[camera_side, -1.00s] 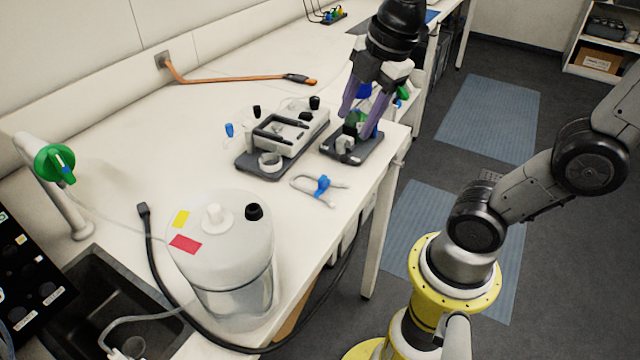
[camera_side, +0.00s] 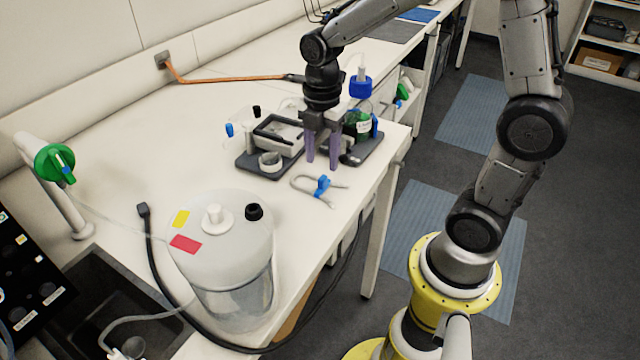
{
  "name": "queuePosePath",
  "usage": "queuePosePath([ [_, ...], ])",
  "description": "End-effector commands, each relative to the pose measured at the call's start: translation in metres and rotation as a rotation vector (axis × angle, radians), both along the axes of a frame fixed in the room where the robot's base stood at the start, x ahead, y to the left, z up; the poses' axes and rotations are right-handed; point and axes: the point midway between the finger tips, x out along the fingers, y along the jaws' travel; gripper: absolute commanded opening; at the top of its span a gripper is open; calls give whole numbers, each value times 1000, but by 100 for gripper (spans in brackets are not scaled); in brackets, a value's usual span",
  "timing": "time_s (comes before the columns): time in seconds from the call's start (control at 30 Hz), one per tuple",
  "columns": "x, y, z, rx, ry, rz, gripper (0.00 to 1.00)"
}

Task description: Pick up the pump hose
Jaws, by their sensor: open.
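A short pale hose (camera_side: 300,184) with a blue clamp (camera_side: 322,186) lies in a loose loop on the white bench, near its right edge. The frames do not label it as the pump hose. My gripper (camera_side: 322,165) points straight down with its two purple fingers apart and nothing between them. The fingertips appear just behind the blue clamp in the picture. Their exact height above the bench is hard to tell. A black hose (camera_side: 151,255) with a black end piece also lies on the bench, and an orange hose (camera_side: 230,80) lies along the back.
A grey device on a dark tray (camera_side: 250,165) is close on the left. A large clear container (camera_side: 225,235) stands in front. The bench's left middle is clear.

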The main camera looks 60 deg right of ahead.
Motion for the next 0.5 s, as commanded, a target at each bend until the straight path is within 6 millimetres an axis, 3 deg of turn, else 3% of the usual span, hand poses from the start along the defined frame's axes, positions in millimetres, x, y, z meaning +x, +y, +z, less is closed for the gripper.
queuePosePath([
  [0.23, -2, 0, -18, 0, 3, 0, 52],
  [0.5, -4, -2, -54, 0, 3, 0, 52],
])
